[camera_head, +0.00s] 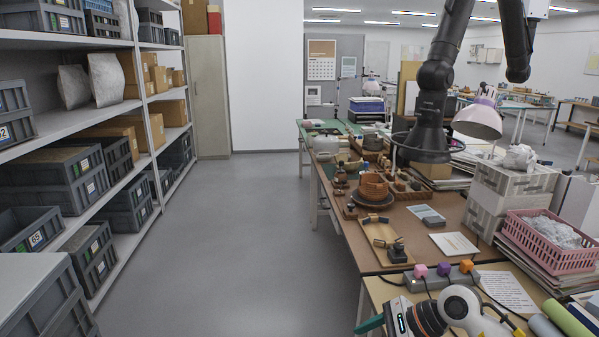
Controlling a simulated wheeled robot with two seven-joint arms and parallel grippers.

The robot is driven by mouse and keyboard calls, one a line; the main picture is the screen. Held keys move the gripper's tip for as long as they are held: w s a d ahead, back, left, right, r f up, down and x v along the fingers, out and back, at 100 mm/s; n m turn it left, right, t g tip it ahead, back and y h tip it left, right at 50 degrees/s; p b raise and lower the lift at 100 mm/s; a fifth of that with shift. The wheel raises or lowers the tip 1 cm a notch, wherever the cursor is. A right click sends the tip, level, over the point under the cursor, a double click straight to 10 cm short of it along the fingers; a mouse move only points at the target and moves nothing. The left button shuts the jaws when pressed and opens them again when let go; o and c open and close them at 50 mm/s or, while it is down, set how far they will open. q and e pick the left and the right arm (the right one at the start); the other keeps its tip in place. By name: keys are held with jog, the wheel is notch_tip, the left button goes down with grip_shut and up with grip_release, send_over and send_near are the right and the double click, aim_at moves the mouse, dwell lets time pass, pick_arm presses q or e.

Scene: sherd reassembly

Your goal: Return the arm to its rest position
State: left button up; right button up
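A terracotta vessel built of sherds (373,185) stands on a dark round base on the workbench (440,215) at the right. Loose brown sherds (407,182) lie just to its right, and smaller brown pieces lie to its left.
A dark jointed overhead arm (436,78) hangs over the bench, near a pale lamp (478,121). A power strip (440,279) and a pink basket (548,239) occupy the near bench. Shelves with grey crates (62,180) line the left. The aisle floor (255,230) is clear.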

jog(key=s+a+r+m+t+y, duration=0.2)
jog(key=a+r+m+y, duration=0.2)
jog(key=a+r+y, duration=0.25)
notch_tip(320, 180, up, 6)
jog(key=m+t, duration=1)
jog(key=m, duration=0.3)
jog(key=s+d+f+m+t+h, duration=0.1)
jog(key=d+f+m+h, duration=0.6)
jog(key=m, duration=0.6)
jog(key=s+d+f+m+t+h, duration=0.15)
jog(key=d+f+m+h, duration=0.25)
jog(key=d+m+h, duration=0.55)
jog(key=s+a+f+m+g+y, duration=0.1)
jog(key=s+a+f+m+g, duration=0.1)
jog(key=s+f+m+g, duration=0.7)
jog(key=s+a+f+m+g, duration=0.2)
jog(key=s+f+m+g, duration=0.35)
jog(key=s, duration=0.75)
notch_tip(320, 180, down, 27)
jog(key=s+n, duration=0.1)
jog(key=n, duration=0.1)
jog(key=s+d+f+g, duration=0.1)
jog(key=s+d+f, duration=0.2)
jog(key=s+f, duration=1.2)
jog(key=shift+s+d+f+n, duration=0.15)
jog(key=shift+s+f+n, duration=0.15)
jog(key=shift+s, duration=0.4)
